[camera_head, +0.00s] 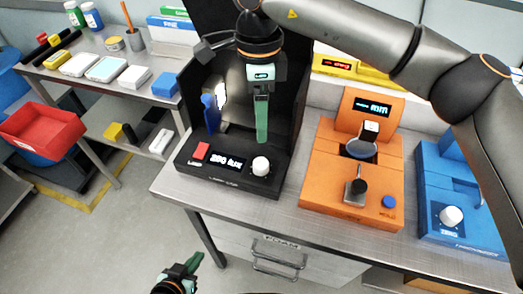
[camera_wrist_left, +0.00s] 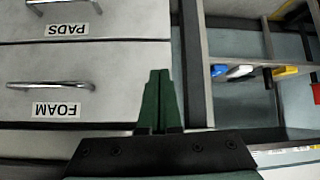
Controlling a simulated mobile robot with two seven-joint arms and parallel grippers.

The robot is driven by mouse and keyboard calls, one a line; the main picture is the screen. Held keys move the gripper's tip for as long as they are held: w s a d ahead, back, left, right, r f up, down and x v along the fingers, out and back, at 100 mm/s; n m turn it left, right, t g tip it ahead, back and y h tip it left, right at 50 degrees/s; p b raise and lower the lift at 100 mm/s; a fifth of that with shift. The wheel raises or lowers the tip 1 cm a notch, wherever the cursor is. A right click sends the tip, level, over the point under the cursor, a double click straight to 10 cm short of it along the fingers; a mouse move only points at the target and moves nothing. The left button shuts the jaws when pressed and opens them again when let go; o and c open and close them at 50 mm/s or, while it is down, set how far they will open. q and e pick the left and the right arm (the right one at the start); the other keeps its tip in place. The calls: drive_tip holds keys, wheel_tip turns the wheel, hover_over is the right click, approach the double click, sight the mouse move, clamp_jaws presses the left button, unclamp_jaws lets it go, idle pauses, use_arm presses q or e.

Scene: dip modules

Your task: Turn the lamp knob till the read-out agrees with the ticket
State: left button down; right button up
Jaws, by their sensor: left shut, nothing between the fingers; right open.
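The lamp knob (camera_head: 260,166) is a white round knob on the front right of a black booth (camera_head: 228,182). Its lit read-out (camera_head: 228,162) shows blurred white characters, perhaps a three-digit number and "lux". My right gripper (camera_head: 262,138) points down over the booth, open and empty, its green fingers seen edge-on. Its tips appear just above and behind the knob, apart from it. My left gripper (camera_head: 196,261) is low in front of the bench, shut and empty; its closed green fingers show in the left wrist view (camera_wrist_left: 157,95). I cannot make out a ticket.
A red button (camera_head: 201,151) sits left of the read-out, and a blue object (camera_head: 210,111) stands inside the booth. An orange instrument (camera_head: 325,165) and a blue one (camera_head: 450,190) stand to the right. Drawers labelled FOAM (camera_wrist_left: 55,110) and PADS (camera_wrist_left: 67,29) are below.

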sight(260, 163)
drive_tip(key=f, duration=0.4)
drive_tip(key=f+p, duration=0.1)
drive_tip(key=f, duration=0.3)
drive_tip(key=s+f+p, duration=0.1)
drive_tip(key=f, duration=0.3)
drive_tip(key=shift+f, duration=0.15)
clamp_jaws()
